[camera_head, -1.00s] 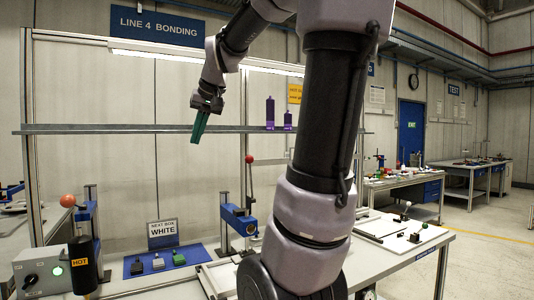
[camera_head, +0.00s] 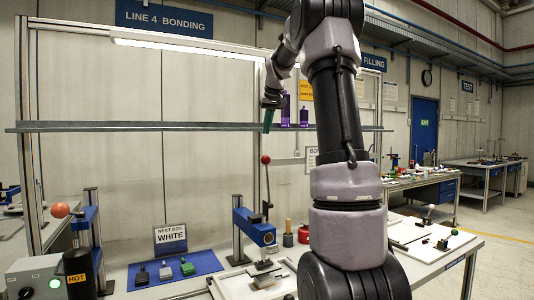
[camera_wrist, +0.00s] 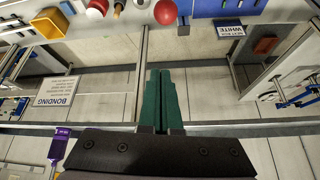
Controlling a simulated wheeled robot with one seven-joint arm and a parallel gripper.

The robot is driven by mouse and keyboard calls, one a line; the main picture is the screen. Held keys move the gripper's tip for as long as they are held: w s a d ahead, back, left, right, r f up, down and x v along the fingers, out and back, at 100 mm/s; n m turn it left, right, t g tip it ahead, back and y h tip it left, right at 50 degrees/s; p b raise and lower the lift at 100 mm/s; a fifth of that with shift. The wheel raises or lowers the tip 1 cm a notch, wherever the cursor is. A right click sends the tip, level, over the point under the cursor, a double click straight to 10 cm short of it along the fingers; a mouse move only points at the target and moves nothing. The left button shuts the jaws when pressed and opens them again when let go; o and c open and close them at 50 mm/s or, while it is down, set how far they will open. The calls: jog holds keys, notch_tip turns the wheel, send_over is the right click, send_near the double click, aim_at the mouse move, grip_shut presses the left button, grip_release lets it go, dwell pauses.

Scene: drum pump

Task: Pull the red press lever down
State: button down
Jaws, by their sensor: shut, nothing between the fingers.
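The blue press (camera_head: 255,228) stands on the bench in the head view. Its lever rises upright from it and ends in a red ball knob (camera_head: 265,160). My gripper (camera_head: 268,122) has green fingers that point down and is shut and empty. In the head view it appears just above the knob, apart from it; the depth between them is hard to tell. In the wrist view the fingers (camera_wrist: 160,78) lie together, and a red ball (camera_wrist: 165,12), apparently the knob, shows beyond their tips at the top edge.
A shelf rail (camera_head: 150,126) runs across the bench near my gripper's height, with purple bottles (camera_head: 304,116) on it. A second press (camera_head: 92,235) with an orange-red ball (camera_head: 60,210) stands left. A blue mat (camera_head: 198,265) with small boxes lies between the presses.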

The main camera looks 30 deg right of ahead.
jog(key=a+x, duration=0.1)
jog(key=x, duration=0.9)
jog(key=s, duration=0.4)
jog(key=shift+d+f, duration=0.1)
jog(key=shift+f, duration=0.3)
